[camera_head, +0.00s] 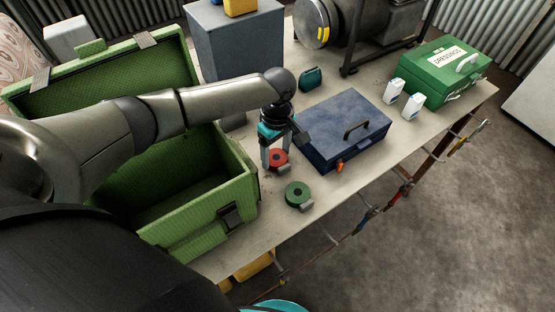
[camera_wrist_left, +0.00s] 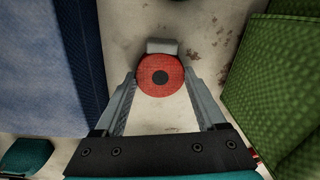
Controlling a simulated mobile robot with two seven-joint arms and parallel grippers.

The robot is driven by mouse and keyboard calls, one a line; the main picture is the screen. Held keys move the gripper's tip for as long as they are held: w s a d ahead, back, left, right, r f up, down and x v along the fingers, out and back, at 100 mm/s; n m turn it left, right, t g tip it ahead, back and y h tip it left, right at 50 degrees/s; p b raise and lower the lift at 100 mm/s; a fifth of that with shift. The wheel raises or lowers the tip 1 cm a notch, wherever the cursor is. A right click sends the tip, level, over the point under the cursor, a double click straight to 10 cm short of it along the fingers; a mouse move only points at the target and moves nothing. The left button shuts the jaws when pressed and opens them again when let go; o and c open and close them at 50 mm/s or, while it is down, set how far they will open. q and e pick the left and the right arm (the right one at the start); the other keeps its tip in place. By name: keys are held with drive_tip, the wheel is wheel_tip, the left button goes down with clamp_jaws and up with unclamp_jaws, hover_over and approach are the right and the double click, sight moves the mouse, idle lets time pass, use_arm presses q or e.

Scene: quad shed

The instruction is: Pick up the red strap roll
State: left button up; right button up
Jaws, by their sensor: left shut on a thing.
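The red strap roll (camera_head: 278,158) is at the middle of the bench, between the open green crate and the blue case. In the left wrist view the red strap roll (camera_wrist_left: 160,76) sits between the two fingers, with its grey buckle (camera_wrist_left: 162,47) beyond it. My left gripper (camera_head: 275,158) reaches down from above and is shut on the roll. The left wrist view shows a fingertip at each side of it (camera_wrist_left: 160,84). The roll appears to be at bench level; whether it is lifted I cannot tell. My right gripper is not in view.
A green strap roll (camera_head: 297,194) lies just in front. The blue case (camera_head: 343,133) stands close on the right, the open green crate (camera_head: 205,222) on the left. A green dressings box (camera_head: 445,75) and white bottles (camera_head: 393,89) stand farther right on the bench (camera_head: 258,240).

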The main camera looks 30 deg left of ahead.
use_arm(q)
drive_tip(key=c, duration=0.7)
